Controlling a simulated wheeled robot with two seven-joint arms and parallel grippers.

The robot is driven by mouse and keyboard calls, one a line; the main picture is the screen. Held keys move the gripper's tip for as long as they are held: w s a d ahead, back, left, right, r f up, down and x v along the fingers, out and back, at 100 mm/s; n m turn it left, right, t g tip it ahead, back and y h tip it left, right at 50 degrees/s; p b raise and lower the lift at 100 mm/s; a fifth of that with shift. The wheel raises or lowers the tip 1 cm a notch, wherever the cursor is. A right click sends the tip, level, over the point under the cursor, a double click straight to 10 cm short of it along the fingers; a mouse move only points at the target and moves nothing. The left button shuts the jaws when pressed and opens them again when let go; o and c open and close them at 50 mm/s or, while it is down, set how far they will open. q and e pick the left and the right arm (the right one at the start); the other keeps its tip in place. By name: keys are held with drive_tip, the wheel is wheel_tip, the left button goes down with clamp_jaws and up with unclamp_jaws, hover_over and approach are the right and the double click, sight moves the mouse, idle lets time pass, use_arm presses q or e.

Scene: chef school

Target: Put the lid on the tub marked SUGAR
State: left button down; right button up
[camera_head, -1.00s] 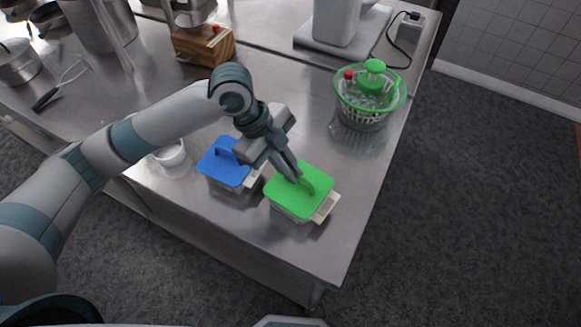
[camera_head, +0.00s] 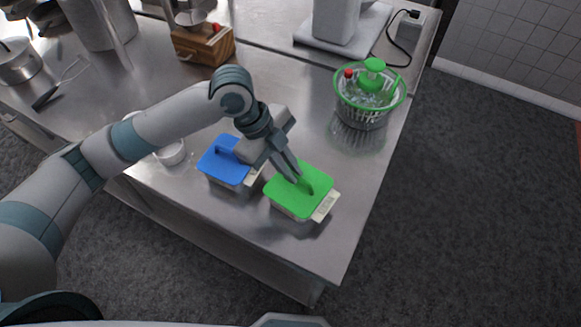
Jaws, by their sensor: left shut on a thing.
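A green lid (camera_head: 312,190) with an upright handle lies over a pale tub (camera_head: 291,213) near the front right corner of the steel table. A pale label (camera_head: 326,206) sticks out at the tub's right side; its lettering is too small to read. My left gripper (camera_head: 292,174) reaches down at the lid's handle and is shut on it; the fingers partly hide the handle. A blue lid (camera_head: 222,161) with a handle lies over a second tub just left, partly behind my gripper. Its label is mostly hidden. My right gripper is not in view.
A green salad spinner (camera_head: 366,100) stands at the table's right edge. A small white bowl (camera_head: 171,153) is partly behind my left arm. A wooden box (camera_head: 203,45) and a white appliance (camera_head: 338,22) stand farther back. The table (camera_head: 300,250) is bare in front of the tubs.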

use_arm(q)
drive_tip(key=shift+f, duration=0.15)
idle(0.3)
drive_tip(key=c, duration=1.8)
unclamp_jaws()
drive_tip(key=s+b+v, duration=0.1)
drive_tip(key=b+v, duration=0.3)
drive_tip(key=v, duration=1.3)
drive_tip(key=shift+w+r, duration=0.2)
drive_tip(key=shift+w, duration=0.25)
